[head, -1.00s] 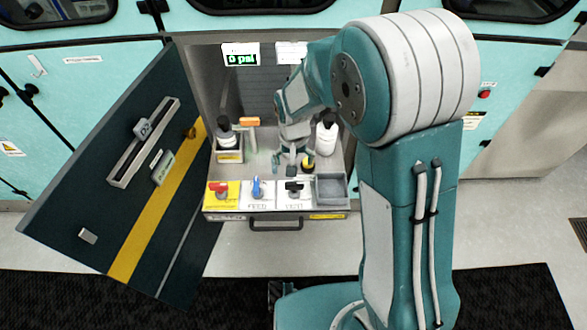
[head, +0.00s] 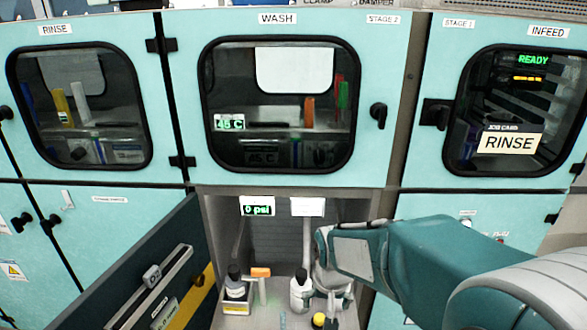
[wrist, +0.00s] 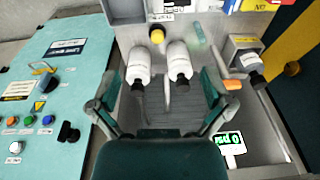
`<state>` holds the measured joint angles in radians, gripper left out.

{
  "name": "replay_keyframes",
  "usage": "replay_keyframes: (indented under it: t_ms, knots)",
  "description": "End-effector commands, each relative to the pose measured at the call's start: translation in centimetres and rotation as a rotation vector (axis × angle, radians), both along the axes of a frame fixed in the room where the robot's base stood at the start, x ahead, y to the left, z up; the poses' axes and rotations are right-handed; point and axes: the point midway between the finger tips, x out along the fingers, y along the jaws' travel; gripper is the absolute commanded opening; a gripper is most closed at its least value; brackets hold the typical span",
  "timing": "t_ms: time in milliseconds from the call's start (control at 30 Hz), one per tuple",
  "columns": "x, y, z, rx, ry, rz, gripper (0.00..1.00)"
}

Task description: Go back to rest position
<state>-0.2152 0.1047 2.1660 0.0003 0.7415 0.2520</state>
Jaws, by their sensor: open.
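My gripper (head: 334,292) is in the head view at the open lower bay, in front of its right side. In the wrist view my gripper (wrist: 173,80) has its two fingers spread wide with nothing held between them. Two white bottles with dark caps, a left one (wrist: 138,66) and a right one (wrist: 179,62), stand beyond the fingers, apart from them as far as I can tell. In the head view one white bottle (head: 298,291) shows left of my gripper; the other is hidden behind it.
The open dark door (head: 150,275) stands left of the bay. A holder with a bottle (head: 235,284), an orange-topped part (head: 260,272) and a yellow round part (head: 318,320) are in the bay. A "0 psi" display (head: 257,207) hangs above. Closed windowed cabinets (head: 280,165) are overhead.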

Motion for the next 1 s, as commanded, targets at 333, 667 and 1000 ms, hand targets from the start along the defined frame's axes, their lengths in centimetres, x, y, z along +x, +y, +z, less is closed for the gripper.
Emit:
replay_keyframes:
  t_ms: [333,667,1000]
  knots:
    - [-6.1,-4.6,8.4,0.004,-0.167,0.011,1.0]
    - [-13.2,-7.6,12.4,-0.021,-0.312,0.022,1.0]
    - [-16.0,-8.5,13.1,-0.039,-0.366,0.029,1.0]
